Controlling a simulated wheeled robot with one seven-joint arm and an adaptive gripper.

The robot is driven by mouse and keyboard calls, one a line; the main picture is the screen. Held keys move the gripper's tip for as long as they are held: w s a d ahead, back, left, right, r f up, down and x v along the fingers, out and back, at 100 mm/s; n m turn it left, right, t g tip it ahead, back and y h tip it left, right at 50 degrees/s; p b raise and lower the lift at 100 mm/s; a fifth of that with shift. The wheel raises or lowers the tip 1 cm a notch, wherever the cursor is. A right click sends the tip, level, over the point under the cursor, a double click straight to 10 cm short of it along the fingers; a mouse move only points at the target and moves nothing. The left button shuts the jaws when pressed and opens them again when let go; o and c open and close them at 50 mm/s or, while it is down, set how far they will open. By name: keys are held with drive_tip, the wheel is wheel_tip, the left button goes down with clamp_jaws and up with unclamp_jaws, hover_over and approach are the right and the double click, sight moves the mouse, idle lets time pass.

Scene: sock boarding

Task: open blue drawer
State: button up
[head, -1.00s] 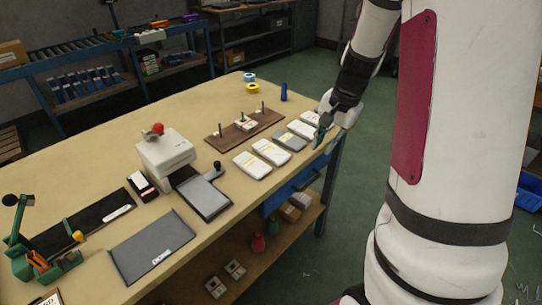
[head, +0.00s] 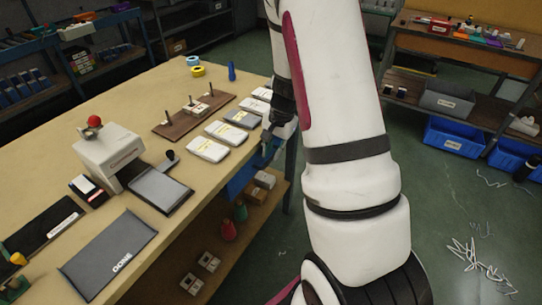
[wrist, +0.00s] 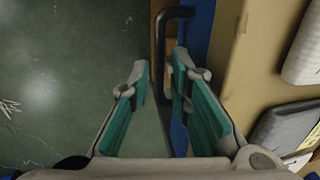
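The blue drawer (head: 240,181) is under the right edge of the workbench. Its blue front (wrist: 198,38) and dark bar handle (wrist: 161,45) show in the wrist view. My gripper (wrist: 161,62) is open, with its two teal fingers apart. The handle bar lies between the fingertips in the wrist view, with a small gap visible on each side. I cannot tell the depth between fingers and bar. In the head view my gripper (head: 268,143) is at the bench's right edge, beside the drawer, partly hidden by my arm. The drawer looks shut.
The workbench (head: 130,90) holds white packs (head: 208,149), a pegged wooden board (head: 170,126) and a white press (head: 108,152) near that edge. Boxes (head: 264,180) sit on the shelf below.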

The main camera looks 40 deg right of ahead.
drive_tip(key=shift+w+f, duration=0.15)
drive_tip(key=shift+f, duration=0.75)
clamp_jaws()
